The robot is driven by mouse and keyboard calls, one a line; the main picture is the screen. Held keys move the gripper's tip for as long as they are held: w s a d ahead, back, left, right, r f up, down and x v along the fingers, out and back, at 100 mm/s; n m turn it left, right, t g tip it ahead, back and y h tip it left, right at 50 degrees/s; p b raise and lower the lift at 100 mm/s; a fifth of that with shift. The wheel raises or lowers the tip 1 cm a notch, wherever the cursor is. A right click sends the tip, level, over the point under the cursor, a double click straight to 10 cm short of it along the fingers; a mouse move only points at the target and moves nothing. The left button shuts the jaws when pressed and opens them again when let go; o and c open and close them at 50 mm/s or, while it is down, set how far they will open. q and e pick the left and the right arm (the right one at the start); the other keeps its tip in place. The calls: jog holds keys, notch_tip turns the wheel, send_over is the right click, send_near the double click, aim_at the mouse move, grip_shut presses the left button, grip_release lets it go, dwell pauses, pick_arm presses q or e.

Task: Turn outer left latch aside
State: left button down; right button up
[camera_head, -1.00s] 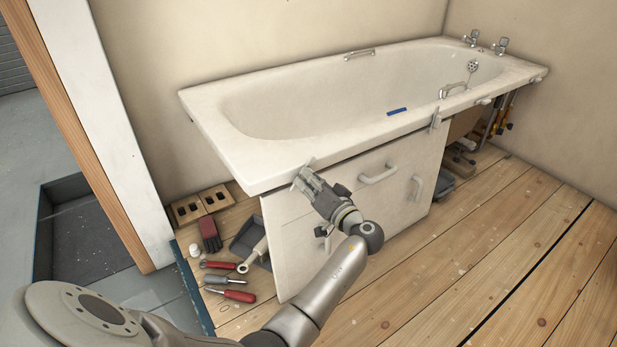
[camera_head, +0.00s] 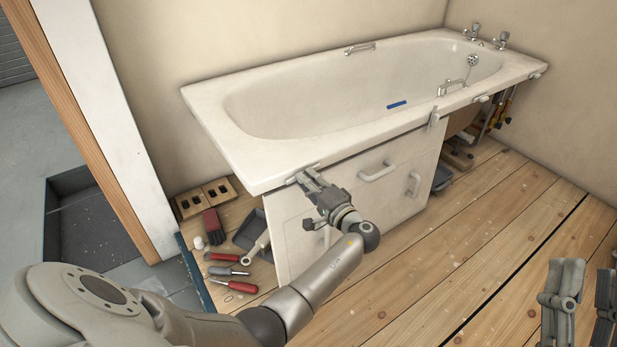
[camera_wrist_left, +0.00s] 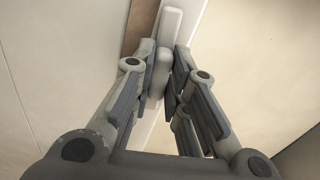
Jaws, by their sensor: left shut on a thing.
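The outer left latch (camera_head: 312,169) is a small light grey piece under the bath's front rim, near its left end. In the head view it seems to lie along the rim, though my gripper partly hides it. My left gripper (camera_head: 300,178) reaches up to it from the front. In the left wrist view the pale latch (camera_wrist_left: 160,72) sits between the fingers, and the left gripper (camera_wrist_left: 160,85) is shut on it. My right gripper (camera_head: 580,290) is at the lower right, fingers apart and empty, away from the bath.
The white bath panel (camera_head: 345,210) with handles stands under the bath (camera_head: 235,150). Another latch (camera_head: 433,120) hangs upright at the panel's right. Screwdrivers (camera_head: 235,286), a glove and bricks lie on the floor at left. The wooden floor (camera_head: 470,230) at right is clear.

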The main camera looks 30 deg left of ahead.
pick_arm(q)
jog(key=shift+w+r+m, duration=0.1)
jog(key=shift+m, duration=0.4)
pick_arm(e)
jog(key=shift+w+f+g+h, duration=0.15)
jog(key=shift+w+f+g, duration=0.25)
jog(key=shift+f, duration=0.2)
jog(key=shift+w+f+g+h, duration=0.15)
jog(key=shift+w+f+g, duration=0.15)
jog(key=shift+f+g, duration=0.25)
pick_arm(q)
jog(key=c, duration=1.4)
grip_release()
jog(key=shift+c, duration=0.2)
jog(key=shift+d, duration=0.1)
jog(key=v, duration=1.2)
jog(key=shift+f, duration=0.25)
